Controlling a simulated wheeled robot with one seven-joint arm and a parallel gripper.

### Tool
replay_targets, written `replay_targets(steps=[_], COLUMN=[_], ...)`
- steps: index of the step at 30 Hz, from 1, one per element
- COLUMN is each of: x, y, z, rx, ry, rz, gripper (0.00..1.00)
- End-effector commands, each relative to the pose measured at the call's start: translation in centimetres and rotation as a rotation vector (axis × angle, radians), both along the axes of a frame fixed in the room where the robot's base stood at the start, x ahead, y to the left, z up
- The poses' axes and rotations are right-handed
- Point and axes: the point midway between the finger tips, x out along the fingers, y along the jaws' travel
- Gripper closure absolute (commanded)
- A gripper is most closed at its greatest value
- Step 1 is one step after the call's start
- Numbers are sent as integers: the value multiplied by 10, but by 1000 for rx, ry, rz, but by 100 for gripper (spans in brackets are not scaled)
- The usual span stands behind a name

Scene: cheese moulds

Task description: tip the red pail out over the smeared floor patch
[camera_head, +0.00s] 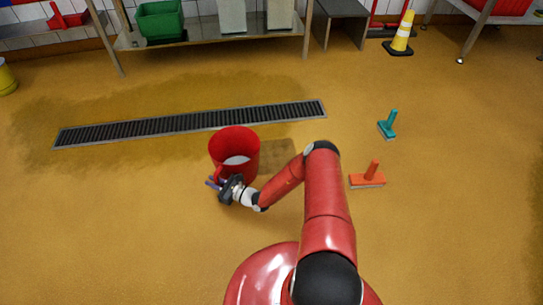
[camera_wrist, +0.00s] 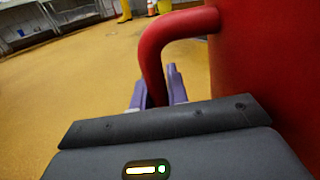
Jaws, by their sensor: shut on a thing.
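The red pail (camera_head: 234,146) stands upright just left of the smeared floor patch (camera_head: 278,156), with pale whitish contents showing inside it. I cannot tell whether its base touches the floor. My gripper (camera_head: 214,184) is at the pail's near side, shut on its handle. In the wrist view, the purple fingers of my gripper (camera_wrist: 160,90) close around the red handle (camera_wrist: 152,58), and the pail's wall (camera_wrist: 268,60) fills the right side. The pail and my arm hide part of the brownish patch.
A long floor drain (camera_head: 190,123) lies behind the pail, amid darker wet floor. A steel table (camera_head: 215,38) with a green crate (camera_head: 160,22) and a yellow cone (camera_head: 402,35) are at the back.

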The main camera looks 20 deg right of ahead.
Motion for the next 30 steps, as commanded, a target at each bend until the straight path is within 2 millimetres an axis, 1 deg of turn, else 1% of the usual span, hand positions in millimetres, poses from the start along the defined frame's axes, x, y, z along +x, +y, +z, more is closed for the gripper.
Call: replay_targets(steps=[8, 17, 20, 30], x=[1, 2, 3, 7], y=[-2, -9, -14, -31], z=[14, 50, 55, 82], rx=[42, 177, 227, 394], ry=[3, 29, 38, 70], rz=[-3, -4, -4, -4], gripper=[100, 100, 100, 100])
